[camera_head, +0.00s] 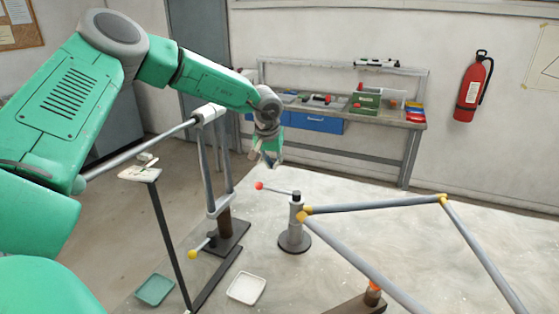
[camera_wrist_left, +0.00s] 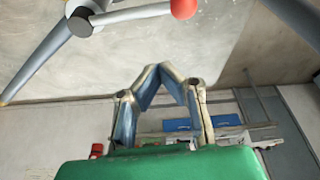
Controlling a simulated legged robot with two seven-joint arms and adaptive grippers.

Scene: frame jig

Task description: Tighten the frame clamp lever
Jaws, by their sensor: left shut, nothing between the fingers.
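The clamp post (camera_head: 295,225) stands on a round dark base on the pale table. Its lever (camera_head: 277,190) points left and ends in a red knob (camera_head: 259,186). The grey tube frame (camera_head: 375,208) with yellow joints meets the post's right side. My left gripper (camera_head: 271,163) hangs above and behind the red knob, apart from it, shut and empty. In the left wrist view, the shut fingertips (camera_wrist_left: 163,68) point toward the red knob (camera_wrist_left: 184,8), which is cut by the top edge, with the clamp post (camera_wrist_left: 84,20) to its left. My right gripper is not in view.
A second upright stand (camera_head: 222,190) with a yellow-knobbed lever (camera_head: 200,247) stands left of the clamp. A white tray (camera_head: 246,288) and a green tray (camera_head: 154,290) lie at the front. A workbench (camera_head: 340,115) stands by the back wall. The table behind the frame is clear.

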